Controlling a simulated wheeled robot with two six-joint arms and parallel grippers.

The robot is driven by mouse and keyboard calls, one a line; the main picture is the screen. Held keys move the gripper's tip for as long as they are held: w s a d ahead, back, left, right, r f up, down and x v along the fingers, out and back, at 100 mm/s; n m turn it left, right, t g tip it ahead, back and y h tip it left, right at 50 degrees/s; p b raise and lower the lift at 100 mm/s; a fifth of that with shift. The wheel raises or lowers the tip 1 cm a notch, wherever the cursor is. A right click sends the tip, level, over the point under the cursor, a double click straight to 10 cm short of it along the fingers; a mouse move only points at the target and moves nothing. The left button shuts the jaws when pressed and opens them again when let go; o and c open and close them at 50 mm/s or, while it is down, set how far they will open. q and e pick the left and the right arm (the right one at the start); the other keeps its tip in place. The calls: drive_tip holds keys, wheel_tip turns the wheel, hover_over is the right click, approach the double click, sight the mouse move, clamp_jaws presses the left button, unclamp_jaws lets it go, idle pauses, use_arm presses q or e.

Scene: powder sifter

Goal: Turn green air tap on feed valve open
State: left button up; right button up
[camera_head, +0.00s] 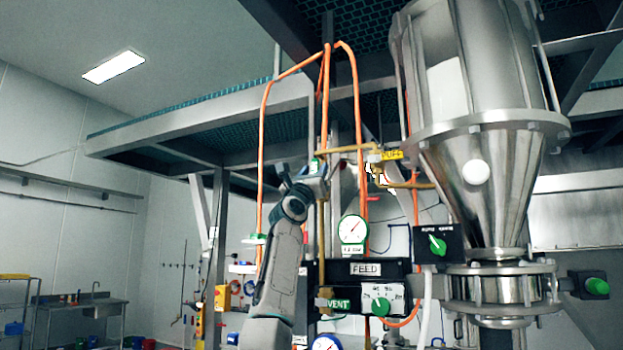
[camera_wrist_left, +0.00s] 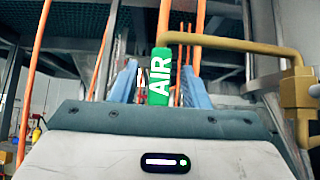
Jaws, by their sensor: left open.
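The green air tap, its handle marked AIR, stands upright in the left wrist view (camera_wrist_left: 160,76), in front of an orange hose. My left gripper (camera_wrist_left: 160,63) is open, with one blue finger on each side of the handle. Gaps show between the handle and both fingers. In the head view my left arm rises from the bottom middle to the tap, and the gripper is mostly hidden behind my wrist. Only a small green bit of the tap (camera_head: 314,166) shows there. My right gripper is not in view.
A brass pipe (camera_head: 345,149) runs right from the tap to a yellow PUFF label (camera_head: 391,155). A pressure gauge (camera_head: 353,229) and the black FEED panel (camera_head: 366,269) are below. The steel hopper (camera_head: 477,165) stands at the right. Orange hoses (camera_head: 262,150) hang around my arm.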

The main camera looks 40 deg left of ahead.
use_arm(q)
drive_tip(key=b+v, duration=1)
drive_tip(key=shift+s+f, duration=0.2)
drive_tip(key=shift+f, duration=0.15)
idle(0.3)
